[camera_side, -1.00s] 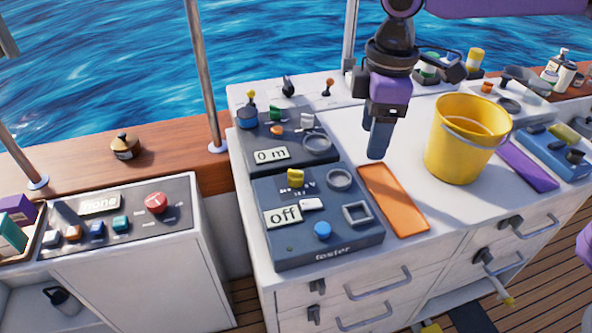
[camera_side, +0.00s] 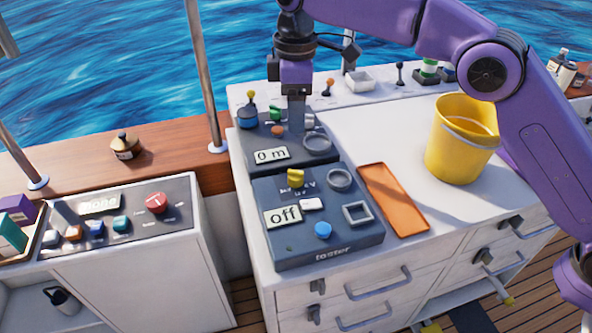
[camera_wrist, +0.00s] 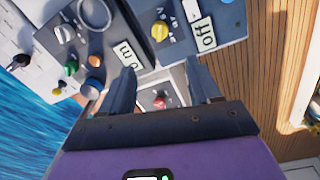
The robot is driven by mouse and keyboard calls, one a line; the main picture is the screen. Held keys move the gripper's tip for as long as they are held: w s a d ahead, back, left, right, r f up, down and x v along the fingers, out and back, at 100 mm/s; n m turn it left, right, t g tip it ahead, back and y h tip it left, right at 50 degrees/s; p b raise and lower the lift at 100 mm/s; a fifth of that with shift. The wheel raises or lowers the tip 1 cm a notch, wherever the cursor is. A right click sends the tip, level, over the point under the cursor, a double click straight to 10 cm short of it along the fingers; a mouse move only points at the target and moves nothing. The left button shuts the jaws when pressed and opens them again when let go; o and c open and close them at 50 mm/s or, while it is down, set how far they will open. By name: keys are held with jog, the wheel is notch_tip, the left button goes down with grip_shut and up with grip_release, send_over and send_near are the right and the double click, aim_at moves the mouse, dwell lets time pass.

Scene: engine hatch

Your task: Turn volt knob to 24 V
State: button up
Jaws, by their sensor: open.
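The volt knob is a yellow knob (camera_side: 295,178) on the dark tester panel (camera_side: 345,240), above a small display (camera_side: 283,216) that reads "off". In the wrist view the yellow knob (camera_wrist: 160,31) is near the top, beside the "off" display (camera_wrist: 203,33). My gripper (camera_side: 296,128) is over the neighbouring "0 m" panel, behind and above the knob, and touches nothing that I can make out. In the wrist view its two fingers (camera_wrist: 162,88) stand apart with nothing held between them.
The "0 m" panel (camera_side: 271,154) carries green, orange and white knobs. A blue button (camera_side: 323,229) and two grey sockets sit on the tester. An orange tray (camera_side: 394,199) and a yellow bucket (camera_side: 461,138) stand to the right. A lower console with a red knob (camera_side: 155,203) is at left.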

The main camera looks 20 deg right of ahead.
aim_at(296, 172)
jog(key=f, duration=1.6)
jog(key=shift+w+d+f, duration=0.1)
jog(key=shift+w+f, duration=0.2)
jog(key=shift+w, duration=0.05)
jog(key=shift+c, duration=0.3)
jog(key=c, duration=1)
